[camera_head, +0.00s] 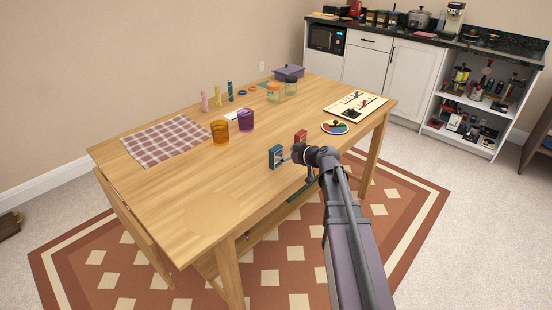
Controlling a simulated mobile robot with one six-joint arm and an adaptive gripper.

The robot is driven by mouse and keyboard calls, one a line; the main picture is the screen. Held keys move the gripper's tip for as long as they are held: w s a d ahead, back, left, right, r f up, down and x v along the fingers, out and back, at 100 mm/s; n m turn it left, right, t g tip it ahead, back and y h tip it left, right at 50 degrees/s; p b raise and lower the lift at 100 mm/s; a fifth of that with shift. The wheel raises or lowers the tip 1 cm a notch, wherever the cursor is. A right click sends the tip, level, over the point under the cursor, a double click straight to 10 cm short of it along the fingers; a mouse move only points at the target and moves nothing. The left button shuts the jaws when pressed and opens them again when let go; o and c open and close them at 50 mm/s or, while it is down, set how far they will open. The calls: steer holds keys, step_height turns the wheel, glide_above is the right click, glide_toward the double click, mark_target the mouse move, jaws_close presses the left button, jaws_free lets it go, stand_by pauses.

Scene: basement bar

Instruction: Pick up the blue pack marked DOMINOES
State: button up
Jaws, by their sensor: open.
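A blue pack (275,157) stands upright near the front edge of the wooden table (200,185). Its marking is too small to read. My gripper (290,158) is at the pack's right side, at about the pack's height, with its fingers pointing left toward it. The gripper is open. The fingers are small and partly hidden by the wrist, so I cannot tell whether they touch the pack or stand around it. A red pack (300,137) stands just behind, past my wrist.
An orange cup (220,131) and a purple cup (246,120) stand farther back. A checked cloth (165,140) lies at left. A round colored dish (334,127) and a game board (356,105) lie at right. The table's front left is clear apart from a flat round mat (211,213).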

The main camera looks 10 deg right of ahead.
mark_target(279, 153)
steer(key=b+x, duration=0.1)
steer(key=x, duration=0.2)
steer(key=shift+w+f, duration=0.2)
steer(key=shift+w, duration=0.1)
steer(key=shift+b+x, duration=0.45)
steer(key=shift+x, duration=0.35)
steer(key=shift+r, duration=0.1)
steer(key=c, duration=1)
